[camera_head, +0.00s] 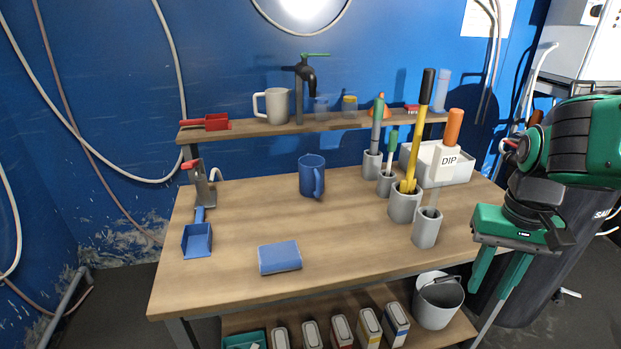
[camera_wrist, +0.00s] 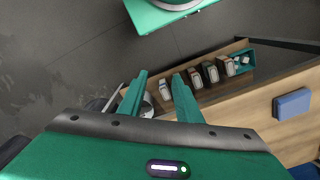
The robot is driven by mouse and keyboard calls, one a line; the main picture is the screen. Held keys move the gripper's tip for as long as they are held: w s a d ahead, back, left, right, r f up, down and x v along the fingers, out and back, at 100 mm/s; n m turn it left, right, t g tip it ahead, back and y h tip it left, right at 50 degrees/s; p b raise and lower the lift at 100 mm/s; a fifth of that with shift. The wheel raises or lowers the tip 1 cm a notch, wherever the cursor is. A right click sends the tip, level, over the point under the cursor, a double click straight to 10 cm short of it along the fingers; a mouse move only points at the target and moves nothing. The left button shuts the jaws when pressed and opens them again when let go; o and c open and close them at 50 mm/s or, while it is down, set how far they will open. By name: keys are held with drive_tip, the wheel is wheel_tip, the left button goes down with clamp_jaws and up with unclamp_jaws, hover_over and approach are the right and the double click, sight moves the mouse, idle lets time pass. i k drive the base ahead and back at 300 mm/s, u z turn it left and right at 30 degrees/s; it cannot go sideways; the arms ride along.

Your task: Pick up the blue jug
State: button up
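The blue jug (camera_head: 311,176) stands upright on the wooden table (camera_head: 240,215), toward the back middle, with its handle facing the front right. My gripper (camera_head: 498,278) is at the right, off the table's right front edge and well apart from the jug. Its two green fingers point down and are spread apart, with nothing between them. In the wrist view my gripper (camera_wrist: 158,82) is also open, over the floor and the lower shelf. The jug itself cannot be made out in the wrist view.
A blue block (camera_head: 280,257) lies at the front, also in the wrist view (camera_wrist: 292,104). A blue scoop (camera_head: 197,240) is at left. A raised shelf (camera_head: 340,124) runs behind the jug.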

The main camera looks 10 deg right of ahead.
sight(313, 180)
drive_tip(key=i, duration=0.85)
